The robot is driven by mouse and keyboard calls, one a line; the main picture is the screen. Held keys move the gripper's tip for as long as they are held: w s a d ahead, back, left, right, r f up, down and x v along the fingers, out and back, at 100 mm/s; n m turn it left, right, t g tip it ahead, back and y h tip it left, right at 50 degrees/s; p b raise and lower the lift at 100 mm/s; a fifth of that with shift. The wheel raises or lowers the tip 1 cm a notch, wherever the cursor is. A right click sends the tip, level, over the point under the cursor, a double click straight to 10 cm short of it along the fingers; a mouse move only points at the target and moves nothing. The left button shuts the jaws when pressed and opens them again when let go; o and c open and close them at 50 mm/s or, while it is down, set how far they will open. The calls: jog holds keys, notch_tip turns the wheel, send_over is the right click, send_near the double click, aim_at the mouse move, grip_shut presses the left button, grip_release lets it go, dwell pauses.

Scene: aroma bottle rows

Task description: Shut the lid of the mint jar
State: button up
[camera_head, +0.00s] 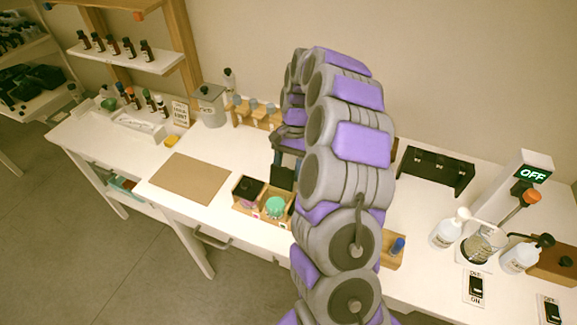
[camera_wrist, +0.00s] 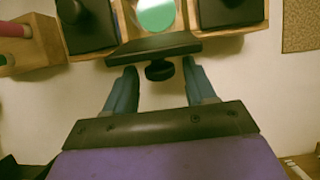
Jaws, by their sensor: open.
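The mint jar, with green contents (camera_head: 275,206), sits in a wooden holder on the white table. The green also shows at the top of the wrist view (camera_wrist: 156,14). Its square black lid (camera_head: 282,179) stands open, roughly upright, on the side by my gripper. In the wrist view the lid (camera_wrist: 180,45) is seen nearly edge-on, its round knob (camera_wrist: 158,73) pointing toward me. My gripper (camera_wrist: 159,66) is open, one finger on each side of the knob; contact cannot be told. In the head view my arm partly hides the gripper and the holder's right part.
A black-lidded jar (camera_head: 248,188) stands left of the mint jar; black lids flank it in the wrist view. A brown mat (camera_head: 190,179) lies left on clear table. A wooden bottle rack (camera_head: 256,113) stands behind. Pump bottles (camera_head: 449,227) stand right.

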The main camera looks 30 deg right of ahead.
jog(key=shift+w+a+r, duration=0.1)
jog(key=shift+w+r, duration=0.05)
jog(key=shift+r, duration=0.05)
jog(key=shift+s+a+r, duration=0.35)
jog(key=shift+s+r, duration=0.1)
jog(key=shift+r, duration=0.15)
jog(key=shift+c, duration=0.4)
jog(key=shift+w, duration=0.3)
jog(key=c, duration=0.3)
jog(key=shift+s+d, duration=0.1)
jog(key=shift+d, duration=0.1)
jog(key=c, duration=0.3)
jog(key=shift+r, duration=0.1)
grip_shut()
